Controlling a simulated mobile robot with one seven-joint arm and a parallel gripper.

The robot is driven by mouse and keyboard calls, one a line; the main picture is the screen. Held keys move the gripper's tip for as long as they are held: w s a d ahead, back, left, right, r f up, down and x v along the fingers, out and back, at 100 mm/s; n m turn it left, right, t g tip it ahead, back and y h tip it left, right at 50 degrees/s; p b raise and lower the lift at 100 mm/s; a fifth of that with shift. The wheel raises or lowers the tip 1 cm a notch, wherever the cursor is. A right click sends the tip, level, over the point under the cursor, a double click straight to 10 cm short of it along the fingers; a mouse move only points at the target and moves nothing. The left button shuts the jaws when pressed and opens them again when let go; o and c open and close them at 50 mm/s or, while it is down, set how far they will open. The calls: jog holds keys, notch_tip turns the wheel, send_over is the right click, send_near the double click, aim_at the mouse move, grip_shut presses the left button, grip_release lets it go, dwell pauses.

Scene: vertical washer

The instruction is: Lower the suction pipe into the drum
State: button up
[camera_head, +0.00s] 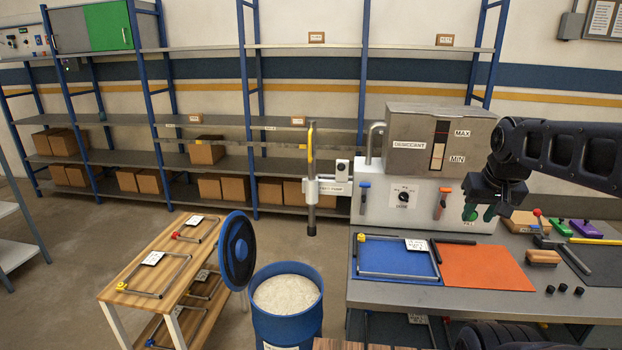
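The suction pipe (311,207) hangs upright from a bracket at the left of the grey desiccant unit (412,145), with a yellow handle (310,150) along its upper part. Its lower end shows in the air, higher in the picture than the drum rim and slightly right of its middle. The blue drum (288,328) stands open on the floor, filled with pale granules (286,294). Its blue lid (238,252) is tilted up at the left rim. My gripper (479,212), with green fingertips, points down at the unit's right front, apart from the pipe. Its fingertips are apart and nothing shows between them.
A grey workbench (440,296) holds a blue mat (396,257), an orange mat (484,267), small tools and black knobs. A low wooden table (150,272) with metal frames stands left of the drum. Shelves with boxes line the back wall. Floor between table and shelves is clear.

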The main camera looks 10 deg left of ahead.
jog(key=shift+w+r, duration=0.1)
jog(key=c, duration=0.3)
jog(key=shift+w+a+r, duration=0.2)
grip_shut()
jog(key=w+a+r+n+y, duration=0.2)
jog(key=w+a+r, duration=0.4)
jog(key=w+a, duration=0.4)
jog(key=w+a+r+n+g+y, duration=0.1)
jog(key=w+a+r+n+y, duration=0.2)
jog(key=w+a+r, duration=0.3)
jog(key=w+a+r+n+g+y, duration=0.1)
jog(key=w+a+r+y, duration=0.4)
jog(key=w+a, duration=1.1)
jog(key=w+r+n, duration=0.1)
jog(key=w, duration=0.4)
jog(key=shift+w+n, duration=0.3)
jog(key=shift+w, duration=0.05)
jog(key=shift+a, duration=0.1)
